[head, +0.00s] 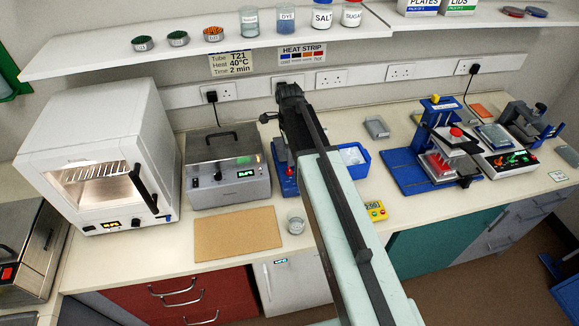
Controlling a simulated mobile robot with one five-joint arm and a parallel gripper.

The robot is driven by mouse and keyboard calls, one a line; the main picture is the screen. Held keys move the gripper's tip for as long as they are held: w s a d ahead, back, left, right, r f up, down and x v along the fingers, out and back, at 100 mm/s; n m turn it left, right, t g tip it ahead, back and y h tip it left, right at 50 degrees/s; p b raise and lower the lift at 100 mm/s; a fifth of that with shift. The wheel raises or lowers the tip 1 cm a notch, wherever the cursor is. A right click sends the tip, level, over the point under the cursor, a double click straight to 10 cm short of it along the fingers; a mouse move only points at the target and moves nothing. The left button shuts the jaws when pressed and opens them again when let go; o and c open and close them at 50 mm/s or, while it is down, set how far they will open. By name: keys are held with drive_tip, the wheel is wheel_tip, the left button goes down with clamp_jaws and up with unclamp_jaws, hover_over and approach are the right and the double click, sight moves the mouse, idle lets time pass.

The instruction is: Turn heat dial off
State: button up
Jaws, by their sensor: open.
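A grey metal heating unit (228,172) stands on the bench left of my arm. Its front has a lit green display (245,173) and a small dark dial (218,176); the dial's setting is too small to read. A white oven (100,150) further left has a lit chamber, an orange display and a dark knob (136,223) low on its front. Which of the two is the heat dial I cannot tell. My gripper (288,92) is the dark end of my arm, up near the wall sockets, apart from both units. Its jaws are small and hard to make out.
A brown mat (237,233) and a small glass beaker (296,222) lie in front of the heating unit. My arm partly hides a blue device (285,180) and a blue tray (357,168). The shelf (190,50) overhangs the bench. A blue press (432,165) stands right.

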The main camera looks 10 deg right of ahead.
sight(289, 169)
wheel_tip(289, 169, down, 7)
drive_tip(key=b, duration=0.6)
drive_tip(key=shift+f, duration=0.15)
clamp_jaws()
